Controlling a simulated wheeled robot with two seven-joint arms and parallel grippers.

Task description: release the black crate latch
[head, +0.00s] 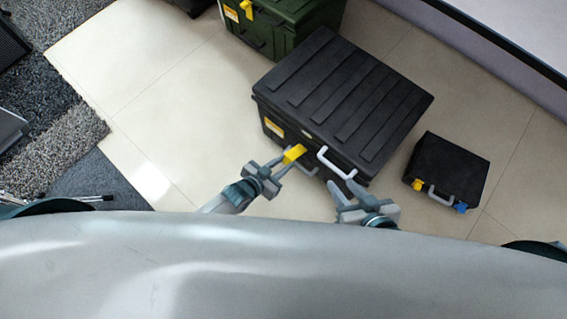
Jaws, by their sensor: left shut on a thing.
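The black crate (345,95) with a ribbed lid stands on the tiled floor in the middle of the head view, and its lid is down. A yellow latch (294,153) is on its front side, left of a white handle (333,163). My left gripper (292,161) is shut on the yellow latch. My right gripper (344,187) looks open, its two fingers apart, just below the right end of the white handle. I cannot tell whether it touches the handle. The latch's lower part is hidden by the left fingers.
A small black case (450,165) with yellow and blue latches lies to the right. A green crate (280,25) stands behind the black one. A grey rug (65,115) lies at left. A wall ledge (480,45) runs along the upper right.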

